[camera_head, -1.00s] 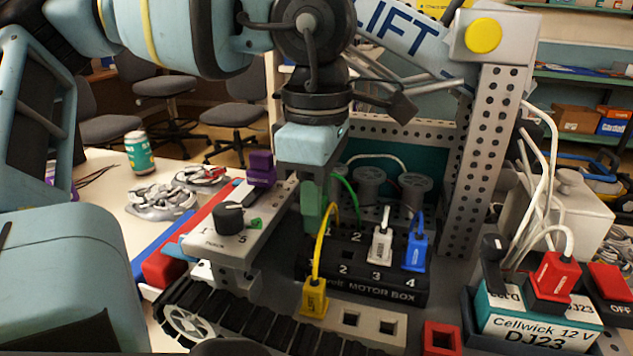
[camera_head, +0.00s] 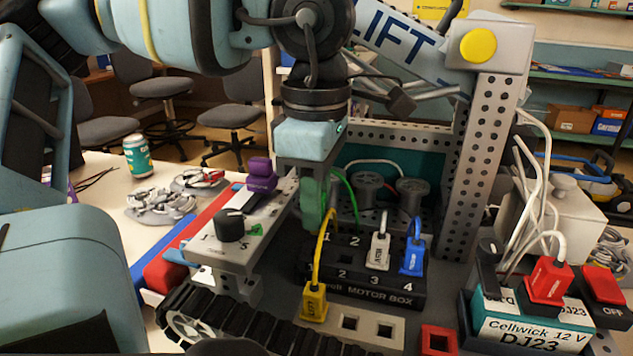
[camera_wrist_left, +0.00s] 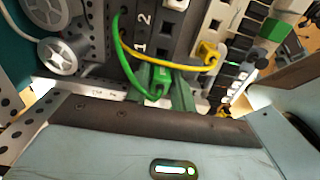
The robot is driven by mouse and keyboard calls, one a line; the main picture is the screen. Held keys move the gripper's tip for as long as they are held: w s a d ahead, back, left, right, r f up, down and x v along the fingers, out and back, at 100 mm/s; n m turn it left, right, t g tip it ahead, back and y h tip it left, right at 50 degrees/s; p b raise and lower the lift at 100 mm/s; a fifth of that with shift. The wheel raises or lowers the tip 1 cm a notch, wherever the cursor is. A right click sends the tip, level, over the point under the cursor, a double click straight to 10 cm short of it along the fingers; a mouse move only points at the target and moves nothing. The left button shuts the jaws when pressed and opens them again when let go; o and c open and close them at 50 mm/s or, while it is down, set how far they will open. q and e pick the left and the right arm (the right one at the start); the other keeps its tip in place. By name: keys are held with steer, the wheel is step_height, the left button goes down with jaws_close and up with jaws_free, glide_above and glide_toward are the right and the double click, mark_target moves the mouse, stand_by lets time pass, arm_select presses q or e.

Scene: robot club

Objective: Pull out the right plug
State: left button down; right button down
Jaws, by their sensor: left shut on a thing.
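The black motor box (camera_head: 362,290) has numbered sockets 1 to 4. A green plug (camera_head: 313,208) with a green cable is at the socket 1 end. A white plug (camera_head: 379,250) sits above number 3 and a blue plug (camera_head: 412,255) above number 4. A yellow plug (camera_head: 314,302) stands in a grey strip in front of the box. My left gripper (camera_head: 313,172) comes from above and is shut on the green plug, which also shows in the left wrist view (camera_wrist_left: 159,82). Whether the plug's lower end is in the socket is hidden. My right gripper is not in view.
A perforated metal post (camera_head: 478,160) rises behind the box on the right. A battery (camera_head: 530,322) with a red connector (camera_head: 549,280) stands at the right. A black track (camera_head: 250,325) runs in front. A purple connector (camera_head: 261,176) and knob (camera_head: 230,225) are at left.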

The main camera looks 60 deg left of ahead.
arm_select(q)
steer(key=shift+r+p, duration=0.65)
steer(key=shift+r, duration=0.35)
